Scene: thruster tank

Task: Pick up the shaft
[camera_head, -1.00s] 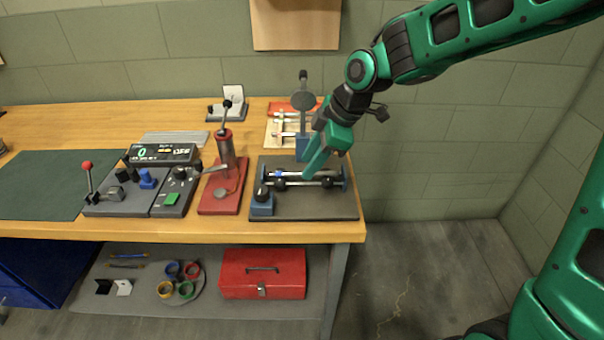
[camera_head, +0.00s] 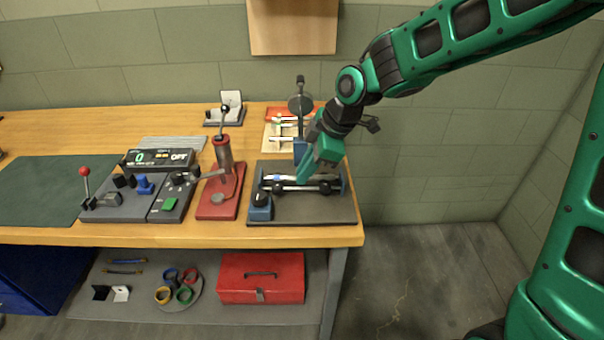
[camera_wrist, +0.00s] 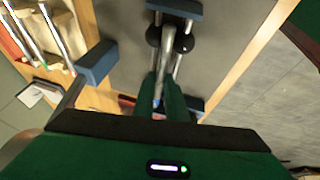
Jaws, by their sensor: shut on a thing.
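The shaft (camera_wrist: 167,45) is a grey metal rod. In the wrist view it runs from between my fingers toward the blue end block, lying between two thin rails of the fixture. My gripper (camera_wrist: 161,84) is shut on it, one green finger on each side. In the head view my gripper (camera_head: 303,181) is low over the fixture (camera_head: 345,182), which has rails, dark rollers and blue end blocks. My fingers and hand hide part of the shaft. I cannot tell whether it is clear of the rollers.
A blue post with a round dial (camera_head: 300,103) stands close behind my gripper. A blue block with a black knob (camera_head: 260,207) is at front left. A red press (camera_head: 224,165) stands left of the grey mat (camera_head: 300,210). Free floor lies right of the bench.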

